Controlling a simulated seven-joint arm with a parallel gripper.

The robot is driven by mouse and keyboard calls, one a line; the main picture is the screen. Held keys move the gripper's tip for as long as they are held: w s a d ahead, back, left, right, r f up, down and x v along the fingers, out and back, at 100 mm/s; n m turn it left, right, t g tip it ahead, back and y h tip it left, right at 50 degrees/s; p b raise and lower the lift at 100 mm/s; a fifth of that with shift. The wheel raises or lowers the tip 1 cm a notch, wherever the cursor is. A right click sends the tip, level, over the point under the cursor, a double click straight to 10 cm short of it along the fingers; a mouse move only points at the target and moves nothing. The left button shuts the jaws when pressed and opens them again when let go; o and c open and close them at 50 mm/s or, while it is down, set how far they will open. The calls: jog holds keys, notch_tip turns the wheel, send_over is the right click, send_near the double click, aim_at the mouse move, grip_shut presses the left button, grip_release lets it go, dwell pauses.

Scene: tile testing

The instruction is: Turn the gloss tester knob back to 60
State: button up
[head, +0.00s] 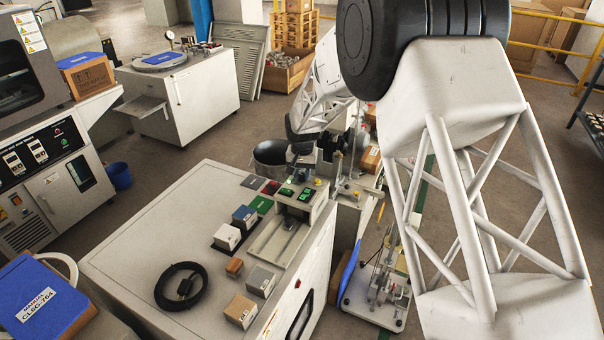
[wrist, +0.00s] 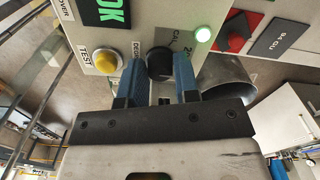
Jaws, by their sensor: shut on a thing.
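The gloss tester (head: 283,235) stands at the right edge of the pale cabinet top in the head view, with lit green displays. In the wrist view its panel (wrist: 84,36) fills the upper left. The black knob (wrist: 159,60) sits there between printed labels, one reading CAL. My gripper (wrist: 160,72) has its two blue fingers on either side of the knob and is shut on it. The pointer mark is not clear, so I cannot tell the setting. In the head view my arm's end hides the knob and fingers.
Beside the knob are a yellow TEST button (wrist: 105,61) and a lit green lamp (wrist: 203,34). On the cabinet top (head: 135,250) lie a black cable coil (head: 163,293) and several sample blocks, including a blue one (head: 244,215). A grey bucket (head: 269,155) stands behind.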

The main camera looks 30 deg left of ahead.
aim_at(302, 174)
jog(key=shift+m, duration=1.6)
jog(key=o, duration=0.9)
jog(key=shift+r, duration=3.9)
